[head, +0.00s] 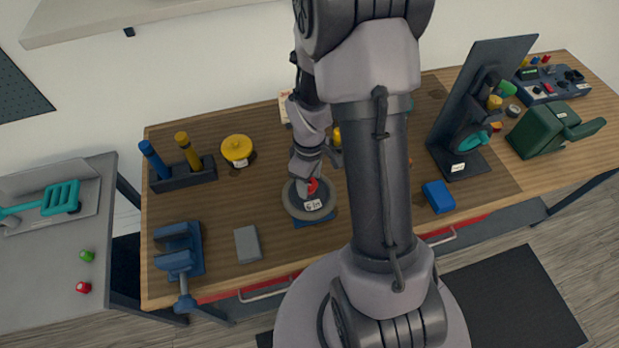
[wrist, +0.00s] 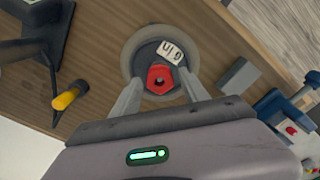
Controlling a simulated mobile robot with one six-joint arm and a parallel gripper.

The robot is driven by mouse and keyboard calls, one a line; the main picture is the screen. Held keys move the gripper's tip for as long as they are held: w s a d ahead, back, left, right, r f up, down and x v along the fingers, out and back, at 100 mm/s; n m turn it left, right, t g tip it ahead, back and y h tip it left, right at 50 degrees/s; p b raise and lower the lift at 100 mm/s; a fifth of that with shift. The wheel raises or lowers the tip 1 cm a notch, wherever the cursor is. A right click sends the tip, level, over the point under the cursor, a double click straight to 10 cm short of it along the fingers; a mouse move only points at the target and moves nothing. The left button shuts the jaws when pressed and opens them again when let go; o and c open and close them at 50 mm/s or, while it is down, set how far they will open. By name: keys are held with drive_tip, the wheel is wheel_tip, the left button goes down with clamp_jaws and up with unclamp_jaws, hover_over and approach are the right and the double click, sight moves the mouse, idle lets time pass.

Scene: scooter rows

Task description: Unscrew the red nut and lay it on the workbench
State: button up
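The red nut (head: 312,186) sits on a round dark grey base (head: 294,207) with a white label (head: 313,205), on the wooden workbench (head: 222,213). In the wrist view the red nut (wrist: 161,80) is a hexagon with a dark hole in its middle, on the grey disc (wrist: 133,53).
A grey block (head: 247,244) and a blue vise (head: 180,250) stand left of the base. A blue block (head: 438,196) and a dark upright panel (head: 478,95) are right. Bare bench shows between them.

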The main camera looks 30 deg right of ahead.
drive_tip(key=shift+o, duration=0.4)
drive_tip(key=shift+r, duration=0.1)
wheel_tip(320, 180, up, 17)
drive_tip(key=p, duration=0.4)
